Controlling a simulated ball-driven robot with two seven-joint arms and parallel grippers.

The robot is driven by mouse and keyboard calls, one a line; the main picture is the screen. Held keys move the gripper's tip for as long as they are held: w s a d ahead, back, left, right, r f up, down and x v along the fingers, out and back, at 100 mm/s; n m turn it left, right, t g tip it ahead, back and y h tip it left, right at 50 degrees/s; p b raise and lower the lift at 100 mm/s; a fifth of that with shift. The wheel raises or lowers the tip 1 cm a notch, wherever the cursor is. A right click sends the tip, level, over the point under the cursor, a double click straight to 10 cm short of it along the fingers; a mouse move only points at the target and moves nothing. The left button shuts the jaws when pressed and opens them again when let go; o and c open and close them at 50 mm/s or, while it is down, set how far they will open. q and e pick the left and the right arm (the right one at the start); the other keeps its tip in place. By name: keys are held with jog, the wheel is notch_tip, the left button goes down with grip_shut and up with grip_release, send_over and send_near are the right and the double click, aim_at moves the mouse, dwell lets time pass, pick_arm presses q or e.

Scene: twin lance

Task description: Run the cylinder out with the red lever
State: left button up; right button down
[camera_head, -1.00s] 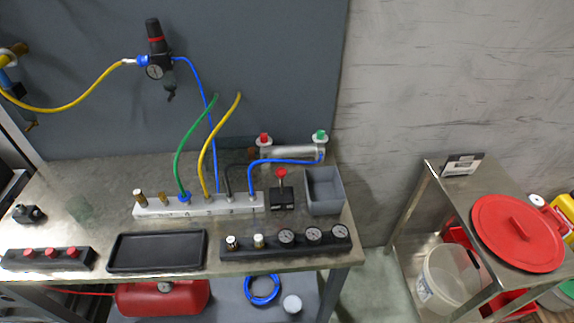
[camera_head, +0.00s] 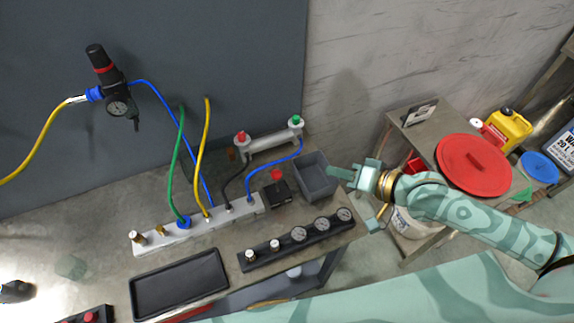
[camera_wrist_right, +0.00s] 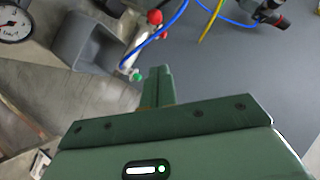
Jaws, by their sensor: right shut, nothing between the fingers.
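The red lever (camera_head: 277,175) is a red knob on a small black valve block near the bench's right end. It also shows in the right wrist view (camera_wrist_right: 155,17). The cylinder (camera_head: 268,141) is a silver tube behind it, with a red fitting at its left end and a green one at its right. A blue hose runs to the green end. I cannot tell how far its rod is out. My right gripper (camera_head: 338,174) is shut and empty, right of the lever beside the grey bin, apart from the lever. Its closed fingers (camera_wrist_right: 160,86) show in the wrist view. My left gripper is out of view.
The open grey bin (camera_head: 316,180) stands between my right gripper and the lever. A black gauge bar (camera_head: 290,246) lies along the front edge. A white manifold (camera_head: 190,226) with hoses is left of the lever. A side table with a red lid (camera_head: 473,165) stands right.

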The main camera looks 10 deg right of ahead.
jog(key=w, duration=0.1)
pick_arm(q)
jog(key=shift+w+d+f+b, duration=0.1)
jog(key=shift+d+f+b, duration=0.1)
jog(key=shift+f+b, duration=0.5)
pick_arm(e)
send_over(277, 182)
jog(key=s+d, duration=0.1)
jog(key=d, duration=0.3)
notch_tip(277, 182, down, 7)
jog(key=shift+a, duration=0.2)
jog(key=shift+s+r, duration=0.1)
